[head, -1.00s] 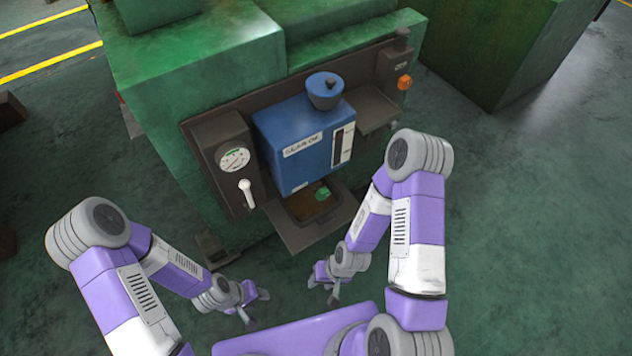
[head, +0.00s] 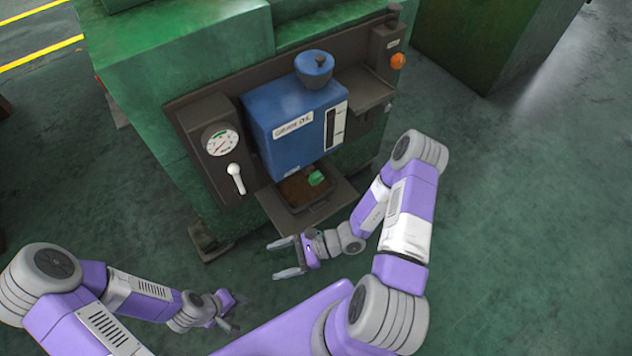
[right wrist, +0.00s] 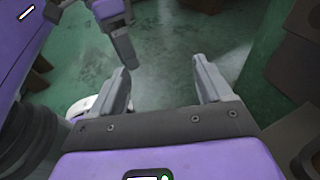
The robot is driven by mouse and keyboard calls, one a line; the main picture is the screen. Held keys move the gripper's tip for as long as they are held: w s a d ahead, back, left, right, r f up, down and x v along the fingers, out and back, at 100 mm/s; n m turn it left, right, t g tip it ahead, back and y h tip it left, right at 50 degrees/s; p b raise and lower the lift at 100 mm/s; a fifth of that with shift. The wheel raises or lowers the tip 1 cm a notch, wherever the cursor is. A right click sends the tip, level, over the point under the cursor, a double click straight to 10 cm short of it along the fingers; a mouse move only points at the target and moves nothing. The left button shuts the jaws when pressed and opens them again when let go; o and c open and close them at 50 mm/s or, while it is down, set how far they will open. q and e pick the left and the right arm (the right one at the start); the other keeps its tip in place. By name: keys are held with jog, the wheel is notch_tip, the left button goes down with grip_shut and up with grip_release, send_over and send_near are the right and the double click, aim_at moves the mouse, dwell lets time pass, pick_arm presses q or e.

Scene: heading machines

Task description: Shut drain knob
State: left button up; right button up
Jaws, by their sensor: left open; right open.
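A small green piece (head: 316,178), which may be the drain knob, shows just under the blue oil tank (head: 295,130), over the dark drip tray (head: 322,212). Its exact shape and setting are too small to tell. My right gripper (head: 284,258) is open and empty in front of and below the tray, its fingers pointing left. It also shows open in the right wrist view (right wrist: 165,82). My left gripper (head: 236,312) is open, lower and further left, away from the machine. Neither gripper touches the green piece.
A round gauge (head: 220,140) and a white-handled lever (head: 236,178) are left of the tank. An orange knob (head: 397,61) is at the upper right. The green machine (head: 150,120) blocks the far side. The floor (head: 500,200) at right is open.

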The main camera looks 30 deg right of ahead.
jog(key=w+d+m+t+h, duration=0.4)
jog(key=w+d+m+t, duration=0.3)
jog(key=w+d+t, duration=0.15)
jog(key=m+t+h+b, duration=0.2)
jog(key=m+t+h, duration=0.3)
jog(key=m+h, duration=0.3)
send_near(318, 181)
jog(key=w+a+n+h, duration=0.1)
jog(key=w, duration=0.3)
jog(key=shift+w+f+h, duration=0.1)
jog(key=shift+f+h, duration=0.1)
jog(key=shift+h, duration=0.1)
jog(key=w, duration=0.2)
jog(key=w+b, duration=0.1)
jog(key=w, duration=0.1)
jog(key=w+b, duration=0.1)
jog(key=w, duration=0.1)
jog(key=shift+w+a, duration=0.3)
jog(key=shift+w, duration=0.1)
jog(key=shift+c, duration=0.3)
jog(key=c, duration=1)
